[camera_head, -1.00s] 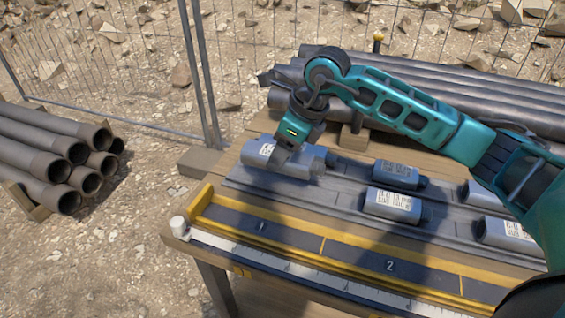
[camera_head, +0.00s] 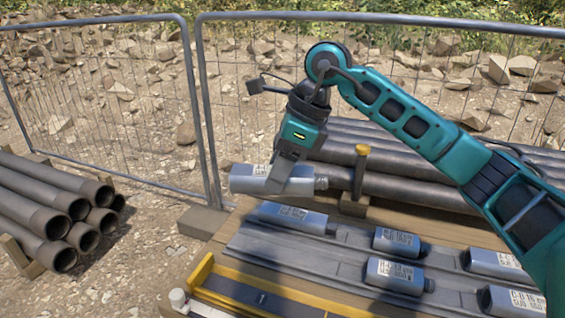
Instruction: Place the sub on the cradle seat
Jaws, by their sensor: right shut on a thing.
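My right gripper (camera_head: 290,180) is shut on a grey cylindrical sub (camera_head: 248,181) with a white printed label and a narrower threaded end to the right. The sub lies about level and hangs above the table's back left part, clear of the surface. Another grey sub (camera_head: 292,217) lies on the rack just below it. Several more labelled subs, such as this one (camera_head: 397,241) and this one (camera_head: 394,274), lie in the rack (camera_head: 265,246) to the right. I cannot make out a cradle seat for certain. My left gripper is not in view.
Long dark pipes (camera_head: 440,165) lie behind the table, with a yellow-topped post (camera_head: 362,150) just right of the held sub. A yellow-edged tray (camera_head: 240,288) runs along the table front. A pipe stack (camera_head: 50,205) and wire fence (camera_head: 100,90) stand left and behind.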

